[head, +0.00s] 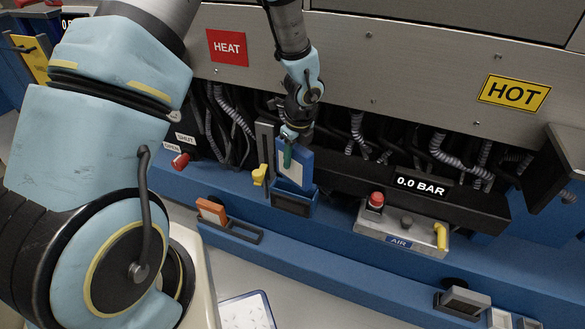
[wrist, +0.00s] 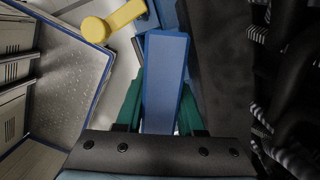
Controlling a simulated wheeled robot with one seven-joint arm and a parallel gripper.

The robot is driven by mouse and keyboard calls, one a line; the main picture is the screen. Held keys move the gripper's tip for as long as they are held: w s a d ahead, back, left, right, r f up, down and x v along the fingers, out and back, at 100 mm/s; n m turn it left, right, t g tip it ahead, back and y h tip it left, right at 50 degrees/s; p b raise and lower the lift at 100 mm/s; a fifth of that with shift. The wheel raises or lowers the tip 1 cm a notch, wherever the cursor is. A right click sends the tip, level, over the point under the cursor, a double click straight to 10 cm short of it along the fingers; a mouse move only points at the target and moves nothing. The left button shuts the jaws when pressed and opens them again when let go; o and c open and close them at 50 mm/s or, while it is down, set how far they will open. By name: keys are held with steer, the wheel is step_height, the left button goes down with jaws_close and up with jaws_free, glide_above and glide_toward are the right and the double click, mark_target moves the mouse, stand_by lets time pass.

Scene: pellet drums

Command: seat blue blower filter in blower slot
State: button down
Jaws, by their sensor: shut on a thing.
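The blue blower filter (head: 292,171), a blue frame with a pale panel, is upright in the head view. My gripper (head: 288,151) is shut on its top edge from above. In the wrist view the blue filter (wrist: 165,85) lies between the green fingers of my gripper (wrist: 163,105). The blower slot (head: 293,203) is a blue holder on the blue ledge, directly below the filter. The filter's lower edge is at or just inside the slot's mouth; I cannot tell how deep it sits.
A yellow lever (head: 260,175) stands just left of the slot. An orange block (head: 212,210) sits in a dark holder further left. An air panel (head: 405,226) with a red button is to the right. Dark hoses (head: 350,135) hang behind.

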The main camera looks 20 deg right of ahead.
mark_target(293, 167)
steer(key=shift+f, duration=1.6)
steer(key=shift+f+b, duration=0.3)
steer(key=shift+b, duration=0.05)
steer(key=c, duration=0.5)
jaws_free()
steer(key=shift+r, duration=0.1)
steer(key=r, duration=0.4)
steer(key=s+r+p, duration=0.1)
steer(key=r, duration=0.3)
steer(key=r+p, duration=0.1)
steer(key=r, duration=0.3)
steer(key=shift+s+d+r, duration=0.15)
steer(key=shift+s+d, duration=0.2)
